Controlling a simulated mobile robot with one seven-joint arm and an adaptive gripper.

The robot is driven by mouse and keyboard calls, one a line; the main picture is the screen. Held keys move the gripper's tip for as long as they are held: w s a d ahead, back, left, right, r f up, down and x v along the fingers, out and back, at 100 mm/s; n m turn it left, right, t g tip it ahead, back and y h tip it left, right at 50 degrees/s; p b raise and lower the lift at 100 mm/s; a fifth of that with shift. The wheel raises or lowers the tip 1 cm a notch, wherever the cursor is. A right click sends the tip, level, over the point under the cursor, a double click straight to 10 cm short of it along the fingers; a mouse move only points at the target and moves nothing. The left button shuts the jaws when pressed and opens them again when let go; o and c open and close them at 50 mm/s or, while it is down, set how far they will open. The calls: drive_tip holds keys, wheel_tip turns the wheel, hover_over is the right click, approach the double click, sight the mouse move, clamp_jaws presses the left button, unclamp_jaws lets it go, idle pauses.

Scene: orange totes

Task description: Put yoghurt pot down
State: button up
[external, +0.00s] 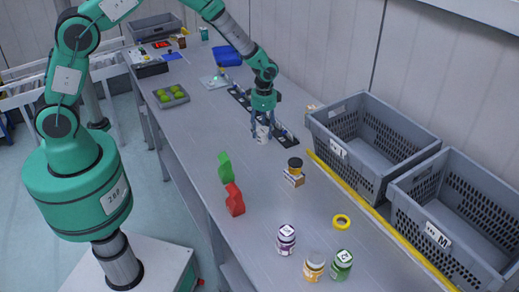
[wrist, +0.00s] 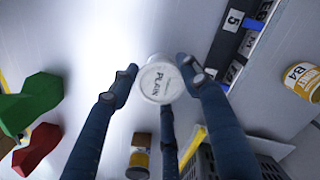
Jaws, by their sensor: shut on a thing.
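The yoghurt pot (external: 263,135) is small and white. In the wrist view its lid, printed "PLAIN" (wrist: 160,82), faces the camera. My gripper (external: 262,122) is shut on it from above, with dark blue fingers around its sides; they also show in the wrist view (wrist: 160,72). The pot looks upright, at or just above the grey bench (external: 215,140), beside a dark labelled strip (external: 240,97). I cannot tell whether its base touches the bench. Its sides are partly hidden by the fingers.
Green (external: 224,167) and red (external: 235,199) blocks and a black-lidded jar on a small box (external: 294,172) stand nearer the camera. Grey crates (external: 372,140) line the right edge behind a yellow strip. Several jars and a yellow ring (external: 342,221) are at the near end.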

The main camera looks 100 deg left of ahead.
sight(263, 130)
drive_tip(key=shift+f, duration=1.3)
drive_tip(key=shift+f, duration=0.15)
drive_tip(key=o, duration=1.3)
wheel_tip(263, 130, up, 12)
drive_tip(key=shift+w+r, duration=0.15)
drive_tip(key=shift+r, duration=0.05)
drive_tip(key=shift+d, duration=0.1)
